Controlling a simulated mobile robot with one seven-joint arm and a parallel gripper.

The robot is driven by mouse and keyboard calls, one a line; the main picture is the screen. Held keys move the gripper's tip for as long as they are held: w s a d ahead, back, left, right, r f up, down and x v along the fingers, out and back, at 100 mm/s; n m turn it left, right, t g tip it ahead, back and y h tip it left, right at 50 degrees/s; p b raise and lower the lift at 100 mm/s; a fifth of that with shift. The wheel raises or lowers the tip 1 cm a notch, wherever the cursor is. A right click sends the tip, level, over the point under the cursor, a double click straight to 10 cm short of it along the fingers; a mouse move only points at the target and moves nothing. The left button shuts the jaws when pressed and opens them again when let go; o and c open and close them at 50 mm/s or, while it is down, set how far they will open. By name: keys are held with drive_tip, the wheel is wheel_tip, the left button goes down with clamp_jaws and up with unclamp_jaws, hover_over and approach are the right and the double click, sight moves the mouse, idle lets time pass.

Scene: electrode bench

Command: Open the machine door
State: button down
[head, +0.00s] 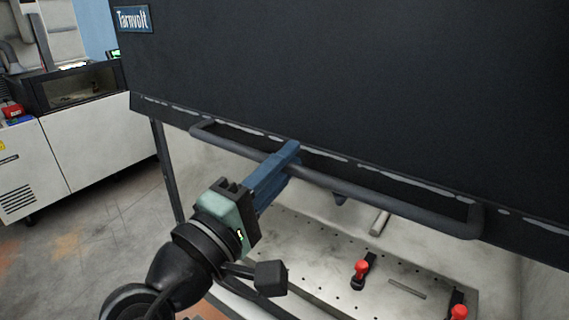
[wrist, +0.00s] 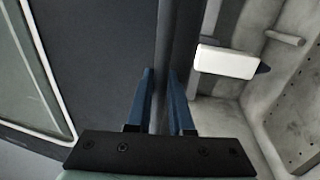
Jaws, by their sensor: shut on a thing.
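The machine door (head: 380,80) is a large dark panel with a "Tarnvolt" label at its upper left in the head view. Its lower edge is raised above the machine's bed, so the inside shows below it. A grey bar handle (head: 400,205) runs along that lower edge. My gripper (head: 287,160) has its blue fingers around the bar, left of its middle. In the wrist view the fingers (wrist: 162,100) stand on either side of the dark bar (wrist: 163,50), shut on it. The door panel (wrist: 90,50) fills the left of that view.
Below the door is a perforated metal bed (head: 330,255) with red-knobbed clamps (head: 361,270) and a loose rod (head: 380,223). A white cabinet (head: 95,150) stands at the left. Grey floor (head: 100,230) is open between it and the machine.

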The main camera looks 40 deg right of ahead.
drive_tip(key=shift+r, duration=0.1)
drive_tip(key=c, duration=0.8)
unclamp_jaws()
drive_tip(key=b+v, duration=0.5)
drive_tip(key=v, duration=0.8)
